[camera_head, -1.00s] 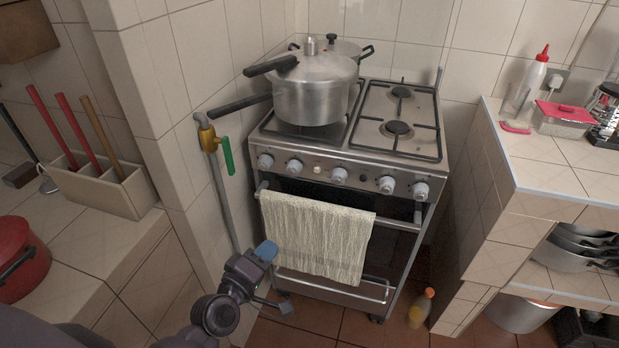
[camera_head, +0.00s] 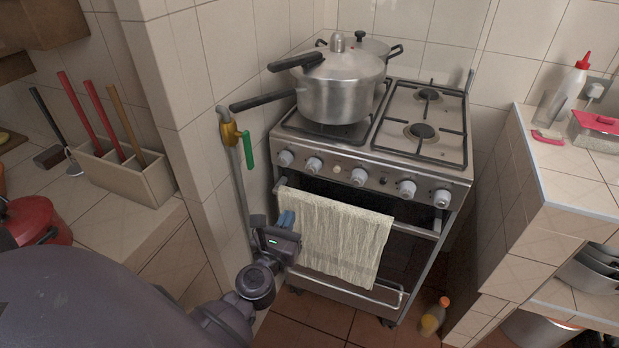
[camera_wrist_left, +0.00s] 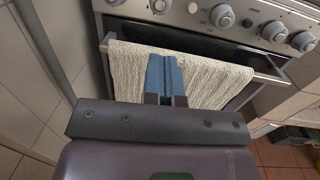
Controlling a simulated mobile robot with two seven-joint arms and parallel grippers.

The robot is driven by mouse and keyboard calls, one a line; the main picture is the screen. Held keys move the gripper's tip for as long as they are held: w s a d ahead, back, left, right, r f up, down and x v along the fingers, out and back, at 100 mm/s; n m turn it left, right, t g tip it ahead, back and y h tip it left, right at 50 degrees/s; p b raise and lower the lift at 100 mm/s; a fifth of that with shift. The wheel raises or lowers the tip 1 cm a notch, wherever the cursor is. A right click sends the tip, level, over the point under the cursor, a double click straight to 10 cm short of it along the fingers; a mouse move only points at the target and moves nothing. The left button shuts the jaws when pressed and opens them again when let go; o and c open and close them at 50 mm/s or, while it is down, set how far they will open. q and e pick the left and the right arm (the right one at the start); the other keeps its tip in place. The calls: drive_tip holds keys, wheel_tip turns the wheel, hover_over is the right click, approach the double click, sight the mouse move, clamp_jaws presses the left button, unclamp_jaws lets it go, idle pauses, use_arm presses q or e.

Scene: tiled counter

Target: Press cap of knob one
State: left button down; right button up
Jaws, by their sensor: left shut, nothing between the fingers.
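The stove's front panel carries a row of several round grey knobs; the leftmost knob (camera_head: 285,158) is at the panel's left end, with another knob (camera_head: 313,165) to its right. Which one is knob one, the frames do not label. In the left wrist view a knob (camera_wrist_left: 160,6) shows at the top edge, ahead of the fingers. My left gripper (camera_head: 286,219) has blue fingertips and is shut and empty. It is below the panel, in front of the left part of the towel, apart from the knobs. In the wrist view its fingers (camera_wrist_left: 164,75) lie together over the towel. My right gripper is not in view.
A cream towel (camera_head: 335,240) hangs on the oven handle. A pressure cooker (camera_head: 340,92) stands on the stove, its handles jutting left. A yellow gas valve with a green lever (camera_head: 248,150) is on the wall pipe left of the stove. A bottle (camera_head: 434,317) stands on the floor.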

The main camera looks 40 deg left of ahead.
use_arm(q)
drive_tip(key=shift+w, duration=0.1)
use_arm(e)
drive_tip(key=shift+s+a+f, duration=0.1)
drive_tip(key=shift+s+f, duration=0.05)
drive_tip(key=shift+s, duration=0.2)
use_arm(q)
drive_tip(key=p, duration=0.1)
approach(311, 172)
drive_tip(key=x, duration=0.6)
drive_tip(key=shift+r, duration=0.1)
drive_tip(key=shift+w+a, duration=0.15)
drive_tip(key=shift+w, duration=0.6)
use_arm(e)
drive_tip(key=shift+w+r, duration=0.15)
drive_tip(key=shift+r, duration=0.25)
